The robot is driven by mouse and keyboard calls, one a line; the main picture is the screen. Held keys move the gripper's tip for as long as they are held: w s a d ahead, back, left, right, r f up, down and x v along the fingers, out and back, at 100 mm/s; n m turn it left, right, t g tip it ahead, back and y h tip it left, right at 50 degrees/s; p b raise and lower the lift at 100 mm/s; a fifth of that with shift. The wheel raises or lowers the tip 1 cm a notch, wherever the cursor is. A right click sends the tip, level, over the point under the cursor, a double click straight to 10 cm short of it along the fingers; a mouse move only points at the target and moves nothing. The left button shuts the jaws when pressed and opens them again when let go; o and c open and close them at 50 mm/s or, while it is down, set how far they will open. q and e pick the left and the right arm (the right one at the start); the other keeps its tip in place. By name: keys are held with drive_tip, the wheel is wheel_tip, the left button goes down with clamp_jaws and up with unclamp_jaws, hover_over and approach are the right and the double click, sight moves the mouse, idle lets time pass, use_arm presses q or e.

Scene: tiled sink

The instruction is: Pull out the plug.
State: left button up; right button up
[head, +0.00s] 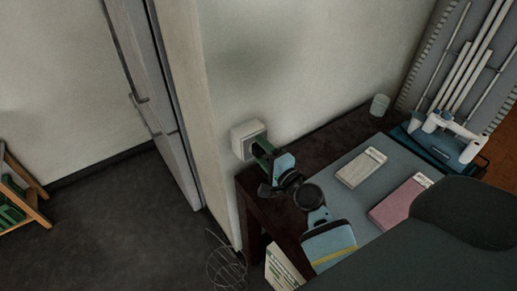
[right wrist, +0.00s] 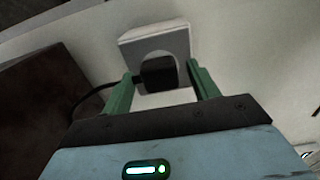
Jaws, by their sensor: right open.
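A white wall socket (head: 243,136) is on the wall just above the dark table; it also shows in the right wrist view (right wrist: 152,42). A black plug (right wrist: 158,74) sits in its round recess, and a black cable (right wrist: 88,98) runs from it to the left, passing by the left finger. My right gripper (head: 258,150) is at the socket with its green fingers open. In the right wrist view, the fingers of my right gripper (right wrist: 160,70) stand on either side of the plug, with gaps visible. The plug is hidden in the head view. My left gripper is not in view.
The dark table (head: 345,133) holds a blue-grey mat (head: 352,205), a pale box (head: 361,167), a pink box (head: 400,200) and a small cup (head: 380,105). A rack with rods stands at the right. A wire basket (head: 227,262) is on the floor.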

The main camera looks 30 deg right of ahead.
sight(262, 152)
idle(0.3)
drive_tip(key=c, duration=1.3)
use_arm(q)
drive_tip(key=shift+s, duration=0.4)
use_arm(e)
drive_tip(key=shift+s, duration=0.2)
drive_tip(key=shift+s+d, duration=0.2)
drive_tip(key=shift+s, duration=1.25)
drive_tip(key=shift+s+d, duration=0.15)
drive_tip(key=shift+s, duration=0.55)
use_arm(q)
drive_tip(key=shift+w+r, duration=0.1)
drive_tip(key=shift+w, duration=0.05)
use_arm(e)
drive_tip(key=shift+s, duration=0.6)
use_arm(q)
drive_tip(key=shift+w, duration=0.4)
